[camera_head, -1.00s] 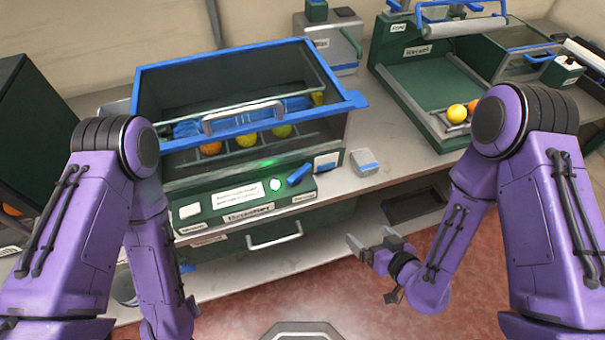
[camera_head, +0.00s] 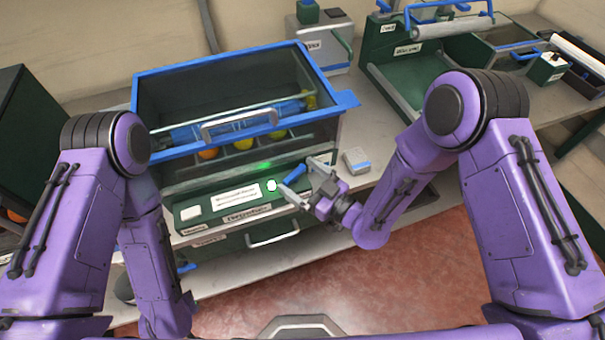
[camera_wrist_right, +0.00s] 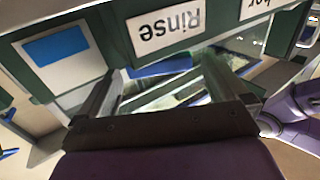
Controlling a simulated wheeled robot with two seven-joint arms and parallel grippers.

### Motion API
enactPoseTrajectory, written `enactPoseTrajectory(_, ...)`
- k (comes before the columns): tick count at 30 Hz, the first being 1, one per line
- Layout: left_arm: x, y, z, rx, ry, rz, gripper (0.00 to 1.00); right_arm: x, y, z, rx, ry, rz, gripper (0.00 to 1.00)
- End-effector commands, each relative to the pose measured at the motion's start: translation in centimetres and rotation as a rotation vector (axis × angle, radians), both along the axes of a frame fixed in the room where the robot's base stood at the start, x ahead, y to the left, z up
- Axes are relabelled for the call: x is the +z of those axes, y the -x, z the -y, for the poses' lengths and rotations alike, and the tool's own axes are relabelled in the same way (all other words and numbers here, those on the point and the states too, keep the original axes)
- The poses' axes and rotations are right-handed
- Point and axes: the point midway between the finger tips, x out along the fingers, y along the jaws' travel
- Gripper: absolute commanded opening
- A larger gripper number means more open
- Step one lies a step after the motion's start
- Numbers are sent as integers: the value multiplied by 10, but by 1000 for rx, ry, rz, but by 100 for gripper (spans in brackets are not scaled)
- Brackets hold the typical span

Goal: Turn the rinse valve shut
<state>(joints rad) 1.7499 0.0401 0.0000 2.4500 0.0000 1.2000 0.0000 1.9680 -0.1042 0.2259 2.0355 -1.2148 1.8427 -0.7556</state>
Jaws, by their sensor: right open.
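In the right wrist view the blue handle (camera_wrist_right: 160,66) shows between the finger ends, beneath the upside-down "Rinse" label (camera_wrist_right: 166,32). My right gripper (camera_head: 300,177) is open at the handle, with a finger on either side of it in the picture. Whether the fingers touch it I cannot tell. My left arm shows at the left, but its gripper is out of view.
The blue-rimmed tank (camera_head: 235,65) holds several oranges and lemons behind the panel. A green tray station (camera_head: 405,70) stands at the back right. A drawer handle (camera_head: 272,233) sticks out below the panel.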

Motion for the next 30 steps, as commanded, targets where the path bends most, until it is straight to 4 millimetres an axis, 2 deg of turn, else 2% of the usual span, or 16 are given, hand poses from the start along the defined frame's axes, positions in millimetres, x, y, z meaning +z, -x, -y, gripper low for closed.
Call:
enactPoseTrajectory(6,0,0,0,0,0,0,43,-1,0,-1,0,-1,-1,100)
enactPoseTrajectory(11,0,0,0,0,0,0,43,0,0,0,0,0,0,48)
enactPoseTrajectory(12,0,0,0,0,0,0,43,0,0,0,0,0,0,46)
enactPoseTrajectory(20,-3,0,0,0,0,0,43,-1,0,-1,-28,-1,-1,46)
enactPoseTrajectory(30,-19,0,0,0,0,0,43,-3,4,-5,-225,-1,-1,46)
